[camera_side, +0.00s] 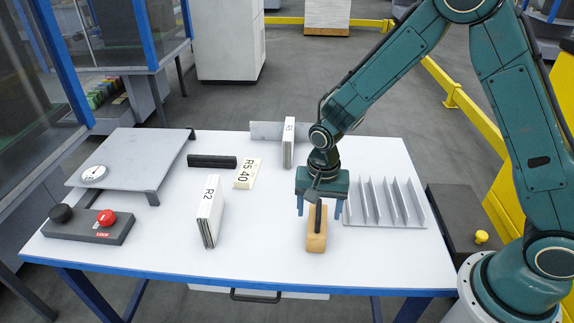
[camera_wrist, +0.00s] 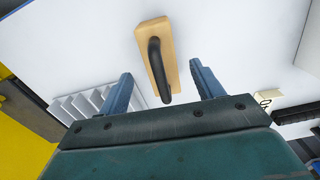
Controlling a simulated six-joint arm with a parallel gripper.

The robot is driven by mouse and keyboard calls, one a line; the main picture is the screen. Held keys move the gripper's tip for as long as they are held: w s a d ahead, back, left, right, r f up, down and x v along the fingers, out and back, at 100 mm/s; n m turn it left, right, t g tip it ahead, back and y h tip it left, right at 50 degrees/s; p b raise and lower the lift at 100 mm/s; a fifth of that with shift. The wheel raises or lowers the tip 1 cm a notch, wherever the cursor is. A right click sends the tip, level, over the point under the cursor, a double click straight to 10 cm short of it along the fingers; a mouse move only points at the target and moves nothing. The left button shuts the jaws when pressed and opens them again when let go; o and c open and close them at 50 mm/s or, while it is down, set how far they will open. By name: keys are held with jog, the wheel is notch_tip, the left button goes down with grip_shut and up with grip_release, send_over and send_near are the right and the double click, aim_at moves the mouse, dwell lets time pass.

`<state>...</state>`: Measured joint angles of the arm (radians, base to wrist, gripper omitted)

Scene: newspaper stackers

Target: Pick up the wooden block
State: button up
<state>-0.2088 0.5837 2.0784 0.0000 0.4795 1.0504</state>
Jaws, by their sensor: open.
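The wooden block (camera_side: 316,242) stands on the white table near its front edge, with a black handle (camera_side: 318,216) on its top. In the wrist view the wooden block (camera_wrist: 152,33) lies ahead of the fingers, and its curved black handle (camera_wrist: 158,68) reaches back toward the gap between them. My gripper (camera_side: 319,213) is open above the block, with its two blue fingers to either side of the handle. In the wrist view my gripper (camera_wrist: 161,78) shows both fingers apart, with nothing held between them.
A grey slotted rack (camera_side: 387,215) stands close to the right of the block. A white stack marked R2 (camera_side: 209,212) stands to the left. Another upright stack (camera_side: 289,142) is behind. A control box (camera_side: 88,225) and a grey platform (camera_side: 130,165) are at the left.

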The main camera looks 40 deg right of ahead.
jog(key=shift+f, duration=2.6)
jog(key=c, duration=1.2)
jog(key=shift+w+r, duration=0.1)
jog(key=shift+r, duration=0.05)
notch_tip(320, 180, up, 20)
jog(key=shift+f, duration=0.1)
